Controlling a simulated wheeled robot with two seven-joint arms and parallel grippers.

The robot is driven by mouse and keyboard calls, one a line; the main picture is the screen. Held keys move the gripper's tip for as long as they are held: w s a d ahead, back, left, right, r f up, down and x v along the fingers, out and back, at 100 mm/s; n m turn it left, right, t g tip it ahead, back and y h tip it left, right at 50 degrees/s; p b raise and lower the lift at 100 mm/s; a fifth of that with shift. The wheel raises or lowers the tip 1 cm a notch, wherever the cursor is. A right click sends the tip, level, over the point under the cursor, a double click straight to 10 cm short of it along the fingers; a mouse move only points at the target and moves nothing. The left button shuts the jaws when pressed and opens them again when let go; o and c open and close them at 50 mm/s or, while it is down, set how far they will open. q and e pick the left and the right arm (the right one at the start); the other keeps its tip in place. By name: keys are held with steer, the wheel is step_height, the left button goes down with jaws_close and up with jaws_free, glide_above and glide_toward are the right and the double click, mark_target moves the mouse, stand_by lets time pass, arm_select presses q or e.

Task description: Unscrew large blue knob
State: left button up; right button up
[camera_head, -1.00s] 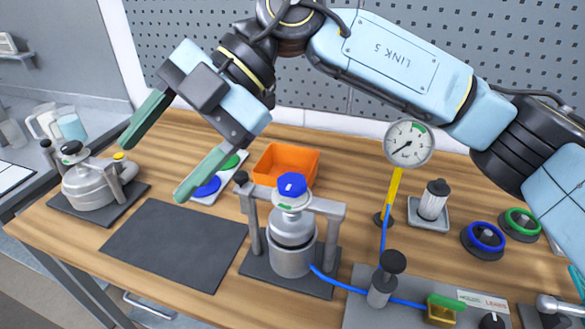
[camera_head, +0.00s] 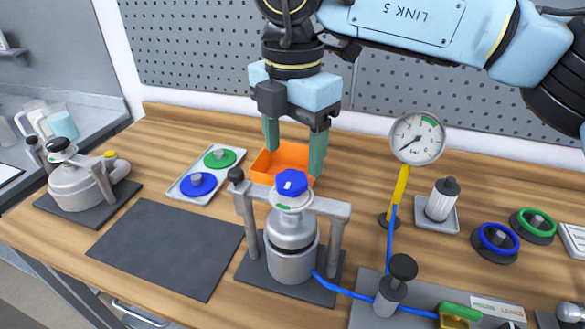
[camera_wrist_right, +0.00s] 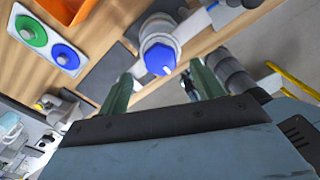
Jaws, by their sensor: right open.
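The large blue knob (camera_head: 291,182) sits on top of a silver vessel (camera_head: 291,245) clamped in a grey frame on a dark base plate. My right gripper (camera_head: 294,160) is open and empty, its green fingers pointing down. In the head view it hangs above and behind the knob, in front of the orange bin. In the right wrist view the knob (camera_wrist_right: 160,58) shows beyond and roughly between the open fingertips (camera_wrist_right: 160,80), apart from them. My left gripper is not in view.
An orange bin (camera_head: 263,163) stands behind the vessel. A tray (camera_head: 222,183) holds green and blue discs. A pressure gauge (camera_head: 417,137) on a yellow stem stands to the right, with a blue hose. A dark mat (camera_head: 165,245) lies bare at left. Another vessel (camera_head: 75,188) stands far left.

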mark_target(292, 178)
steer(key=shift+f, duration=2.25)
steer(key=shift+c, duration=0.2)
steer(key=c, duration=1)
